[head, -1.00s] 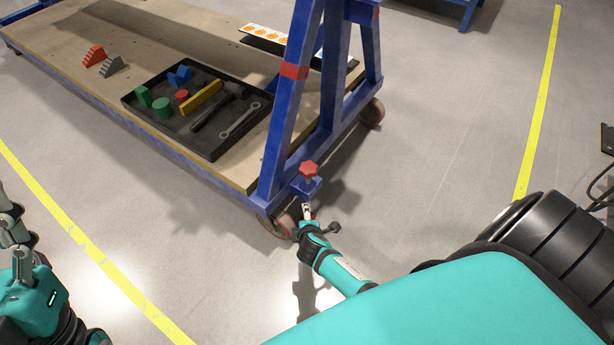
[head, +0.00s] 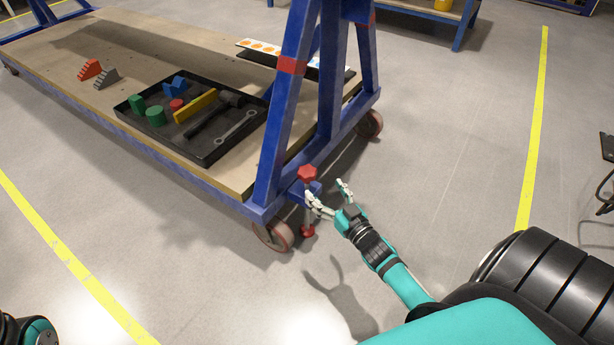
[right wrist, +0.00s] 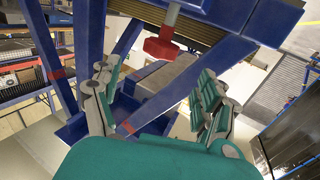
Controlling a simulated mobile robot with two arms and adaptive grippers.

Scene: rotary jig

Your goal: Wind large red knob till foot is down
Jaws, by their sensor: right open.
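The large red knob (head: 308,173) stands on top of a blue bracket (head: 304,192) at the near corner of the blue trolley frame. A red foot (head: 308,231) shows below the bracket, near the floor; whether it touches the floor I cannot tell. My right gripper (head: 325,190) is open and empty, its fingers spread just right of the knob and bracket. In the right wrist view a red lobed piece on a stem, which looks like the knob (right wrist: 161,48), shows beyond and between the open fingers (right wrist: 158,76).
A caster wheel (head: 273,235) is left of the foot. A black tray (head: 205,153) with blocks and tools lies on the wooden trolley deck (head: 150,40), with red and grey stepped blocks beside it. The floor right of the trolley is clear up to a yellow line (head: 533,130).

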